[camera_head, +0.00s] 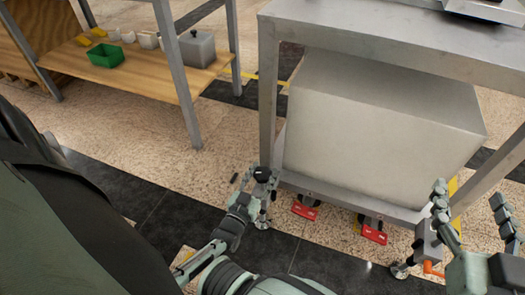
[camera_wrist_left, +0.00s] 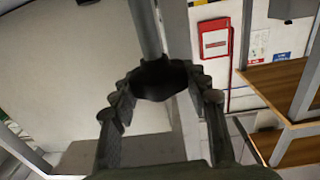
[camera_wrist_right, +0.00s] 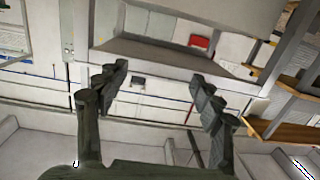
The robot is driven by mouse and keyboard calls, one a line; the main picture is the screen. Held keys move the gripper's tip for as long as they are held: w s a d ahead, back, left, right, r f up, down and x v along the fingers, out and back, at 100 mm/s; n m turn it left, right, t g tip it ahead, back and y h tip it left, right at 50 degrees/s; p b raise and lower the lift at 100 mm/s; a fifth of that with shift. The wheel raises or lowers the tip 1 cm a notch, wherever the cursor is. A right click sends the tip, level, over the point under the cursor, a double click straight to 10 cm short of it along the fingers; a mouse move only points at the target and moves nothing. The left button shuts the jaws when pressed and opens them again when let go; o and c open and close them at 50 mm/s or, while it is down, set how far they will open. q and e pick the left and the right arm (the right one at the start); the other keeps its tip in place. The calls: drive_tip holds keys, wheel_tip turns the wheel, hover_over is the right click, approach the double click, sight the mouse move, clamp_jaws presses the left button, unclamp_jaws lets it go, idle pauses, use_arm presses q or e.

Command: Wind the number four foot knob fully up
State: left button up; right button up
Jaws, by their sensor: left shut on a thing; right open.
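My left gripper (camera_head: 258,182) is low at the foot of the metal frame's near left leg (camera_head: 268,95). It is shut on a black foot knob (camera_wrist_left: 160,78), which sits between its fingers in the left wrist view, around a grey post. The black knob (camera_head: 263,172) also shows in the head view, partly covered by the fingers. No number is readable on it. My right gripper (camera_head: 470,202) is open and empty at the right, above the floor. In the right wrist view nothing is between its fingers (camera_wrist_right: 165,85).
A large pale box (camera_head: 385,120) fills the space under the frame's top. Two red pedals (camera_head: 305,211) (camera_head: 374,236) stick out at floor level. Another foot (camera_head: 400,270) stands below my right gripper. A wooden shelf (camera_head: 120,80) with a green bin (camera_head: 104,56) is at the back left.

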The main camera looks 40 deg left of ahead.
use_arm(q)
drive_tip(key=shift+n+y, duration=0.3)
drive_tip(key=shift+y, duration=0.2)
use_arm(e)
drive_tip(key=shift+d+f+g+h, duration=0.15)
drive_tip(key=shift+d+f+g, duration=0.1)
drive_tip(key=shift+f, duration=0.2)
drive_tip(key=shift+d+f+g+h, duration=0.15)
drive_tip(key=shift+d+f, duration=0.05)
drive_tip(key=shift+f, duration=0.2)
use_arm(q)
drive_tip(key=o, duration=1.2)
drive_tip(key=shift+c, duration=0.2)
drive_tip(key=shift+r, duration=0.1)
wheel_tip(320, 180, up, 10)
drive_tip(key=shift+f, duration=0.1)
